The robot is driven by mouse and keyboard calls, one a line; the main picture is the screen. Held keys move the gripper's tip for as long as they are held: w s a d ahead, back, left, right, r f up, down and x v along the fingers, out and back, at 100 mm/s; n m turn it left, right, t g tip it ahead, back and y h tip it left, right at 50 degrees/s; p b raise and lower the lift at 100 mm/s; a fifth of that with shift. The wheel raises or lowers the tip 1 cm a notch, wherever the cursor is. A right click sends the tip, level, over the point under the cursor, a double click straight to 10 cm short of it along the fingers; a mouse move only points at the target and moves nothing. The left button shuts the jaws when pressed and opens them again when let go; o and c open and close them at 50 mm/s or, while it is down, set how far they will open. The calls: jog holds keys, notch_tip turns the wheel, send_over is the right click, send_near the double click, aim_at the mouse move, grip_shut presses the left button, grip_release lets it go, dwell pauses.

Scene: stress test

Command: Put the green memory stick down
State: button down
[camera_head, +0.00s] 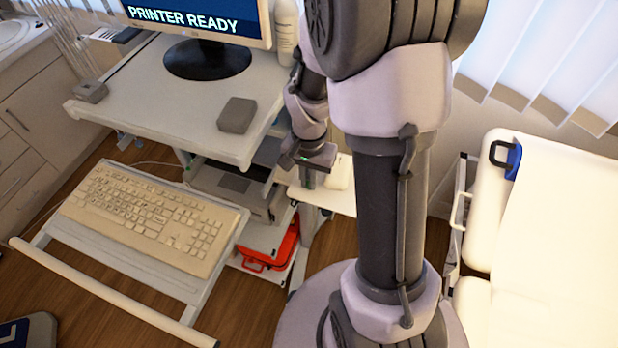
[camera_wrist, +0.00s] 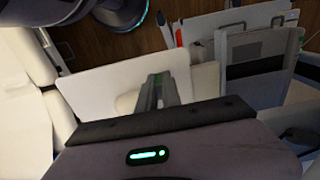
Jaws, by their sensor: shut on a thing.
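The fingers hide most of the stick. In the head view my gripper (camera_head: 308,178) hangs beside the trolley, over or near a small white side shelf (camera_head: 335,204). In the wrist view a pale flat surface (camera_wrist: 115,83) lies beyond the fingertips. I cannot tell the exact gap between the stick and that surface.
A cream rounded object (camera_head: 339,172) sits on the side shelf, close to my gripper. The trolley top (camera_head: 185,105) holds a monitor (camera_head: 207,58) and a grey box (camera_head: 237,115). A keyboard (camera_head: 150,215) is at left, a red case (camera_head: 272,250) low down, and a white couch (camera_head: 550,240) at right.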

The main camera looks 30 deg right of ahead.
aim_at(308, 177)
jog(key=c, duration=1.5)
grip_release()
notch_tip(308, 177, up, 14)
jog(key=f+p, duration=0.1)
jog(key=p, duration=0.4)
jog(key=s+a+r+n+t+y, duration=0.2)
jog(key=s+a+r+n+t, duration=0.4)
jog(key=s+a+r, duration=0.7)
jog(key=f+b, duration=0.4)
jog(key=w+a+f+b, duration=0.1)
jog(key=f+b, duration=0.3)
jog(key=b, duration=0.1)
jog(key=f+b, duration=0.5)
jog(key=shift+w+a, duration=0.25)
jog(key=shift+w, duration=0.1)
